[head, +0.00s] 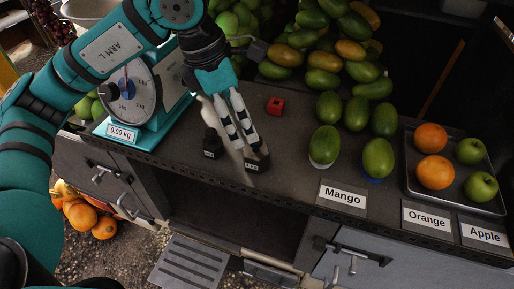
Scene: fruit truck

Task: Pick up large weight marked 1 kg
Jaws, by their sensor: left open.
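Two dark weights with small labels stand near the front edge of the counter. The labels are too small to read surely. My left gripper (246,145) points down with its fingers open, and its tips are at the top of the right weight. The fingers hide part of that weight, and I cannot tell whether they touch it. My right gripper is not in view.
A teal scale (135,115) reading 0.00 kg stands left of the weights. A small red cube (275,106) lies behind them. Mangoes (326,107) are piled to the right, with a metal tray (454,190) of oranges and apples beyond. The counter's front edge is close.

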